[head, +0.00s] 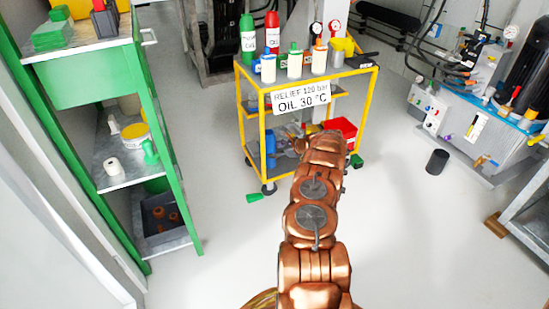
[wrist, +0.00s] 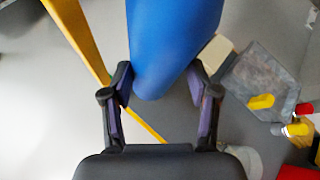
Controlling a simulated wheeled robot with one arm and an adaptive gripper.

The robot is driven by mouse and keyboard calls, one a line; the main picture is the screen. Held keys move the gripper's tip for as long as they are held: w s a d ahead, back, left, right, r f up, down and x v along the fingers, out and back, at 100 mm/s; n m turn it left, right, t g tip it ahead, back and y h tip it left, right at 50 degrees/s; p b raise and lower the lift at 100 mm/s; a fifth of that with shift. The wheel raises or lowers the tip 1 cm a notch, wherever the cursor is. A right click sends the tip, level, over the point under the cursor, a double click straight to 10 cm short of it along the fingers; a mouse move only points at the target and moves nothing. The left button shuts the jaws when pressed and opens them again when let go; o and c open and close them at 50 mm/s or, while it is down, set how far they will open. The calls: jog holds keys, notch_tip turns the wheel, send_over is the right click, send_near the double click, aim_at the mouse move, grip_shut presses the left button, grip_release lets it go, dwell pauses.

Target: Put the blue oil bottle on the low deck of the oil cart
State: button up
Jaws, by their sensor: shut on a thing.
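The oil cart (head: 375,85) has a yellow frame, an upper deck and a low deck, and stands at the middle back. My gripper (wrist: 160,105) is shut on the blue oil bottle (wrist: 170,40), whose smooth blue body fills the upper middle of the wrist view between the two fingers. In the head view my arm reaches to the cart's front and hides my gripper. A blue shape (head: 270,146) shows at the cart's low level, left of my arm; I cannot tell whether it is the held bottle. Whether the held bottle touches a deck is not clear.
A yellow bar (wrist: 80,35) runs close left of the bottle in the wrist view. A grey block-like thing (wrist: 262,78) lies to its right. A red box (head: 341,128) is at the cart's right. Several bottles, including a white one (head: 295,62), stand on the upper deck. A green shelf (head: 165,125) stands left.

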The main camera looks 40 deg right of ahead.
jog(key=shift+w+a+f, duration=0.1)
jog(key=shift+w, duration=0.35)
notch_tip(320, 180, down, 3)
jog(key=shift+s+f+b, duration=0.1)
jog(key=shift+f+b, duration=0.1)
jog(key=shift+b, duration=0.9)
jog(key=o, duration=1.5)
jog(key=shift+c, duration=0.2)
jog(key=shift+s+r, duration=0.1)
jog(key=p+v, duration=0.4)
jog(key=v, duration=0.7)
jog(key=shift+s+r, duration=0.2)
jog(key=shift+s, duration=0.15)
